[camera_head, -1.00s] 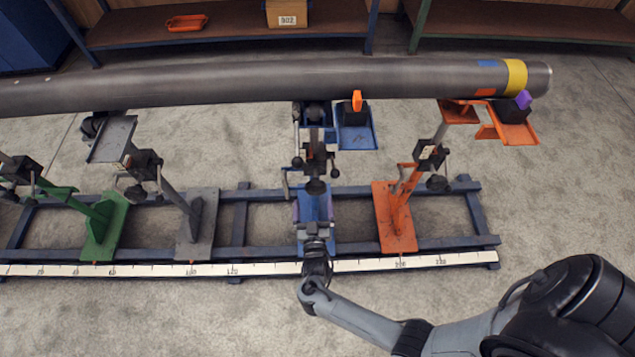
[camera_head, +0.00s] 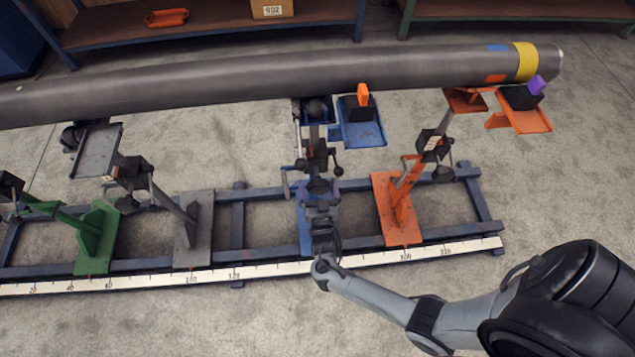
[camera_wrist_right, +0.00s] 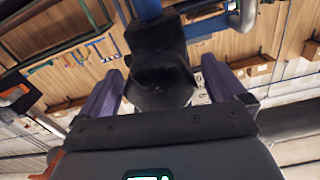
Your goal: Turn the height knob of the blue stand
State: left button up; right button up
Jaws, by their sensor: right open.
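The blue stand (camera_head: 361,133) stands at the middle of the rail frame, under the long grey pipe. Its dark height knob (camera_head: 318,186) faces me, low on the stand's post. My right gripper (camera_head: 320,193) is open and right at the knob, its arm coming in from the lower right. In the right wrist view the black knob (camera_wrist_right: 160,78) fills the gap between the two purple fingers (camera_wrist_right: 162,92), one on each side. I cannot tell whether either finger touches it. Part of the stand behind the knob is hidden there. My left gripper is not in view.
The grey pipe (camera_head: 270,80) runs across above the stands. An orange stand (camera_head: 395,208) is close on the right; a grey stand (camera_head: 193,230) and a green stand (camera_head: 95,240) are on the left. A ruler strip (camera_head: 270,271) lies along the frame's front edge. Floor in front is clear.

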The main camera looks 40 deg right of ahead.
jog(key=shift+w+d, duration=0.55)
jog(key=shift+w, duration=0.25)
jog(key=shift+s, duration=0.1)
jog(key=shift+c, duration=0.5)
jog(key=c, duration=0.9)
jog(key=shift+n, duration=0.3)
